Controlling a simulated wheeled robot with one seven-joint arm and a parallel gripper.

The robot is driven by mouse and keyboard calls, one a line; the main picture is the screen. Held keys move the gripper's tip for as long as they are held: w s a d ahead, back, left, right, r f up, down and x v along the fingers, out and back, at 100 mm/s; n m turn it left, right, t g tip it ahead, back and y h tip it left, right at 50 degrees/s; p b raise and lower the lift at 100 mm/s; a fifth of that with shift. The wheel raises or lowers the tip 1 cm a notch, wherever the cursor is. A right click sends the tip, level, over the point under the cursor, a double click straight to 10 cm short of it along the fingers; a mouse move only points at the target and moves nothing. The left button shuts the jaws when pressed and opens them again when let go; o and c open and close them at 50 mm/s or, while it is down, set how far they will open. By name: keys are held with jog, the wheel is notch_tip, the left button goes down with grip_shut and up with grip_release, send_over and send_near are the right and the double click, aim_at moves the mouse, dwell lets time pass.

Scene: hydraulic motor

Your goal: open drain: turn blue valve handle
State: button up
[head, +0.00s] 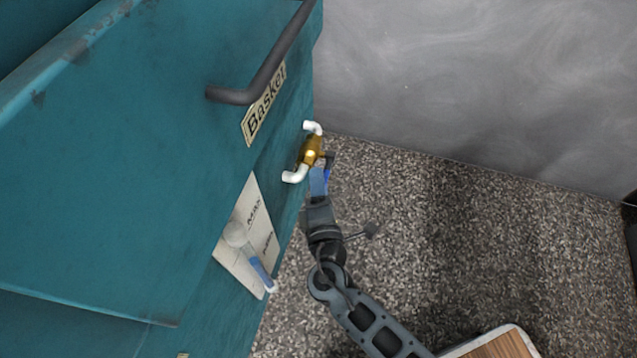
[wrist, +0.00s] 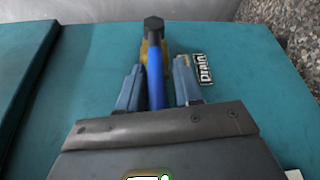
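The blue valve handle (wrist: 155,78) runs between the two fingers of my gripper (wrist: 158,66) in the wrist view. A gap shows on each side of it, so the fingers are open around it. A dark hexagonal nut (wrist: 153,23) sits at the handle's far end. The brass valve body (head: 310,151) is on the side of the teal machine in the head view, between two white pipe elbows. There my gripper (head: 318,181) is just below the valve and hides most of the handle. A "Drain" label (wrist: 204,70) is right of the handle.
The teal machine (head: 110,180) fills the left, with a dark bar handle (head: 262,80) above the valve. A MAX-marked panel (head: 250,225) with another blue-handled lever (head: 262,272) is lower left.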

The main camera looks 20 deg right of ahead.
jog(key=shift+o, duration=0.6)
jog(key=p+v, duration=0.1)
jog(key=v, duration=0.6)
jog(key=shift+s+p, duration=0.3)
jog(key=shift+s, duration=0.1)
jog(key=shift+a, duration=0.1)
